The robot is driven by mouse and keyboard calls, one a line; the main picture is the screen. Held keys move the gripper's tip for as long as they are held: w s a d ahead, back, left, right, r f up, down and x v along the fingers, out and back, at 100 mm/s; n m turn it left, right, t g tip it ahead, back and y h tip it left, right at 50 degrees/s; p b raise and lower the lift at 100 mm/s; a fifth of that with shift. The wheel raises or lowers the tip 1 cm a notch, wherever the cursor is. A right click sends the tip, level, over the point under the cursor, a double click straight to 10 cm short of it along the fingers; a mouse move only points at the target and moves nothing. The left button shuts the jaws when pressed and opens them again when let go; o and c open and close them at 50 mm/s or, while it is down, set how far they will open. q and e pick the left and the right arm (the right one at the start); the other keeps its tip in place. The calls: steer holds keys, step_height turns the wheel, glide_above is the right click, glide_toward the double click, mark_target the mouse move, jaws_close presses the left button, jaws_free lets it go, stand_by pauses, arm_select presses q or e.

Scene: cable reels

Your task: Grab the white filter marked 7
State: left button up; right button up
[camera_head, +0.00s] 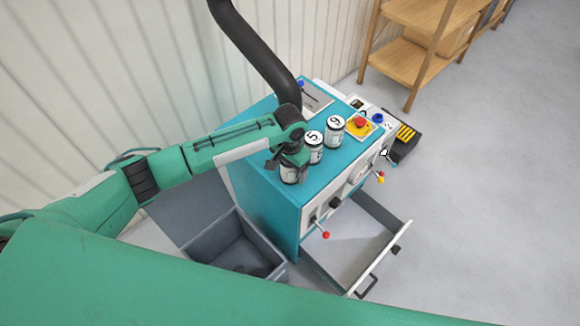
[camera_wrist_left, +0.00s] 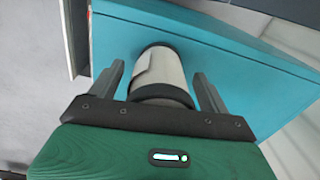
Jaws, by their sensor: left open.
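Three white filters with dark bands stand in a row on the teal machine top. The one marked 9 (camera_head: 335,128) is farthest, and the one marked 5 (camera_head: 314,145) is in the middle. The nearest white filter (camera_head: 289,174) is under my left gripper (camera_head: 292,158), which hides its top, so I cannot read its number. In the left wrist view this filter (camera_wrist_left: 160,72) stands between the two open fingers of my left gripper (camera_wrist_left: 158,85), with visible gaps at its sides. My right gripper is not in view.
The teal machine (camera_head: 270,206) has a red emergency button (camera_head: 360,122), levers and an open drawer (camera_head: 352,244) on its front. A grey open bin (camera_head: 232,245) stands at its left. A black hose (camera_head: 255,52) rises behind. A wooden shelf (camera_head: 421,45) is at the back.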

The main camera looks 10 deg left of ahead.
arm_select(q)
steer(key=c, duration=1)
steer(key=shift+c, duration=0.6)
steer(key=shift+r, duration=0.15)
